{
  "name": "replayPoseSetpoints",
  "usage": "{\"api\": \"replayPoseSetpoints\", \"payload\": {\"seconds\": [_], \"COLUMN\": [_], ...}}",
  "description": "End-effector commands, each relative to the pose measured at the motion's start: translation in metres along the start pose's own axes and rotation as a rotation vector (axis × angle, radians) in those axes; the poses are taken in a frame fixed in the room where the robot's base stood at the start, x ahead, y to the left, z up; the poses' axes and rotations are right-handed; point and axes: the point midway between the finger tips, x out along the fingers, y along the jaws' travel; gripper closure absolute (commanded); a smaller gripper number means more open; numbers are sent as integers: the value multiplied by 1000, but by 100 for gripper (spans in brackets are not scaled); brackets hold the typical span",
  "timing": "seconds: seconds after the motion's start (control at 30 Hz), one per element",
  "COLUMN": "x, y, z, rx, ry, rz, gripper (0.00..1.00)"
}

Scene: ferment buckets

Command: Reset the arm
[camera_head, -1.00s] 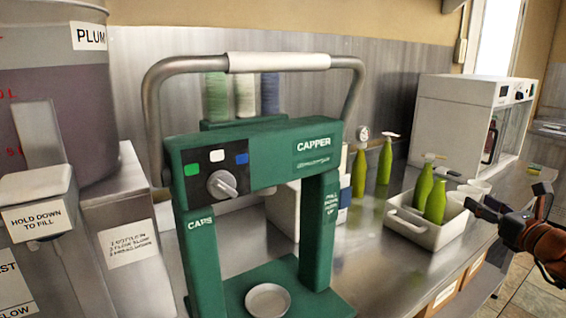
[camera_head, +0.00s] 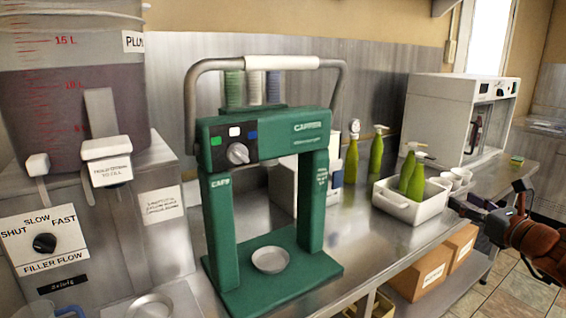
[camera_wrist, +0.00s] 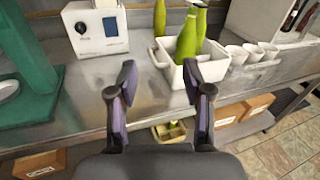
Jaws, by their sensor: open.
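My gripper (camera_head: 482,206) is at the right of the head view, at the front edge of the steel counter. In the wrist view my gripper (camera_wrist: 163,88) shows its two fingers spread apart with nothing between them. Its fingertips are in front of the white tub (camera_wrist: 212,68), which holds green bottles (camera_wrist: 190,38). In the head view the same white tub (camera_head: 405,208) with green bottles stands just left of my gripper. Part of my arm (camera_head: 540,240) shows at the right edge.
A green capper (camera_head: 262,165) with a raised handle stands mid-counter. A filler with a bucket (camera_head: 75,95) is at left. More green bottles (camera_head: 376,155), white cups (camera_head: 450,178) and a white cabinet (camera_head: 455,115) stand behind. Cardboard boxes (camera_head: 425,272) sit below. Floor is free at right.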

Motion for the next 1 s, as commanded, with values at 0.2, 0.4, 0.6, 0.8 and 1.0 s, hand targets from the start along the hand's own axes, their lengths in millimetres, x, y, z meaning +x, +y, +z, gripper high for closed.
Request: {"api": "replayPoseSetpoints", "payload": {"seconds": [0.2, 0.4, 0.6, 0.8, 1.0], "x": [12, 22, 18, -28, -121], "y": [45, 109, 216, 330, 398], "z": [13, 22, 28, 10, -26], "rx": [-121, -280, -576, -954, -1374], "ry": [20, 40, 66, 75, 67], "rz": [105, 257, 531, 906, 1365], "gripper": [50, 50, 50, 50, 50]}}
